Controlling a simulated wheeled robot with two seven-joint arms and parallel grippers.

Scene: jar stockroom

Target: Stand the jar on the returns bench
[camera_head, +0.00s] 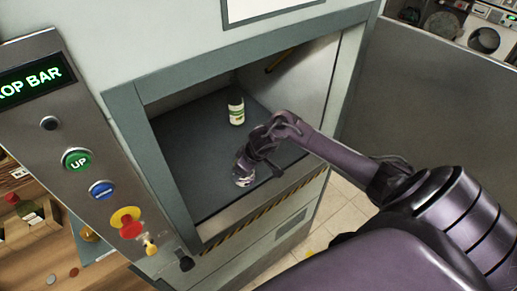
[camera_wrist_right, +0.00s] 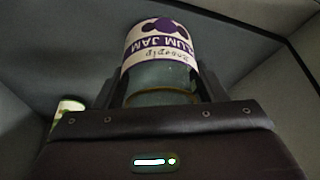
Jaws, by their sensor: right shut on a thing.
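A jar with a white and purple plum jam label (camera_wrist_right: 162,45) is between the fingers of my right gripper (camera_wrist_right: 160,92), label upside down in the right wrist view. In the head view my right gripper (camera_head: 251,164) reaches into an open grey compartment and is shut on this jar (camera_head: 242,180), low over or on its dark floor (camera_head: 188,160); I cannot tell if the jar touches it. The gripper hides part of the jar. My left gripper is not in view. I cannot identify the returns bench in these views.
A second jar with a pale green label (camera_head: 236,110) stands deeper in the compartment. The compartment frame (camera_head: 135,140) surrounds my arm. A control panel (camera_head: 88,165) with buttons is at left. A wooden surface (camera_head: 45,262) with a bottle and small items is at lower left.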

